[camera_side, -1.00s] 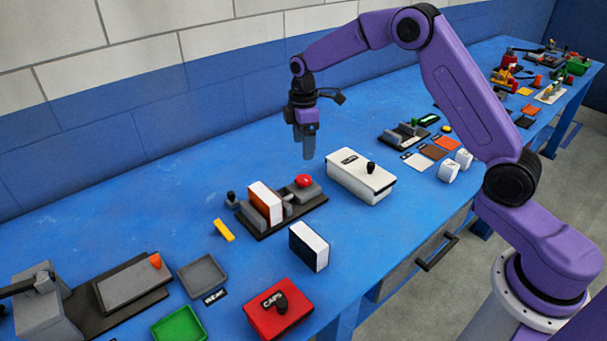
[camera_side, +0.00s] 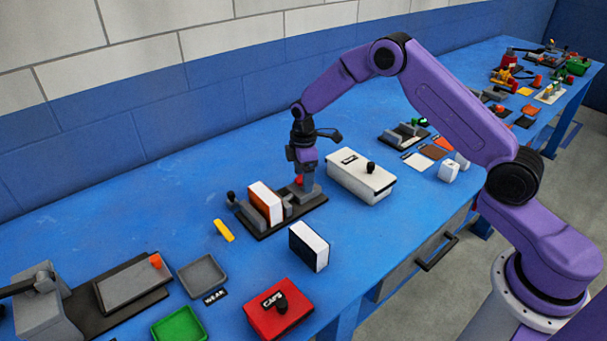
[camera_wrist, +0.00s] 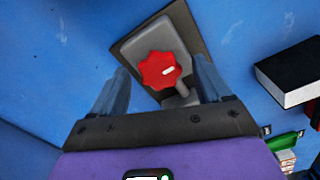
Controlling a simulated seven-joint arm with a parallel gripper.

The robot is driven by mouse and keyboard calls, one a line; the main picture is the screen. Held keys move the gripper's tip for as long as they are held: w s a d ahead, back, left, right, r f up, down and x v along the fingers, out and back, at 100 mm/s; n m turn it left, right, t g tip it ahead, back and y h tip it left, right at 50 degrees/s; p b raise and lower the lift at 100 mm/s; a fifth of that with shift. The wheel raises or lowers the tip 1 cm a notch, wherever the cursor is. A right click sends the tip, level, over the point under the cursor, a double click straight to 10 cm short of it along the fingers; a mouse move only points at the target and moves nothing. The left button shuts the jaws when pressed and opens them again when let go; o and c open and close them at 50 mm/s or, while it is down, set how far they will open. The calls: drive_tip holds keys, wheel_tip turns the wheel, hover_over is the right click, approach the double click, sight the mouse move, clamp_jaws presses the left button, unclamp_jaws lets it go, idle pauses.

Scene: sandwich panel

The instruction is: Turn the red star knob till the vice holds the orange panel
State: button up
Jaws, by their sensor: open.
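The red star knob (camera_wrist: 158,70) sits on a grey block at the end of the vice, with a pale mark on its top. In the side view the knob (camera_side: 299,180) is partly hidden behind my gripper (camera_side: 307,186). In the wrist view my gripper (camera_wrist: 160,92) is open, with one finger on either side of the knob and gaps between. The orange panel (camera_side: 258,207), with white faces, stands upright between the grey jaws of the vice (camera_side: 246,214). I cannot tell whether the jaws touch it.
A white lidded box (camera_side: 352,180) stands close to the right of the vice. A white and dark block (camera_side: 309,246) stands in front. A yellow strip (camera_side: 224,230) lies to the left, and a red CAPS box (camera_side: 277,310) stands nearer the front edge.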

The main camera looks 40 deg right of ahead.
drive_tip(key=c, duration=1)
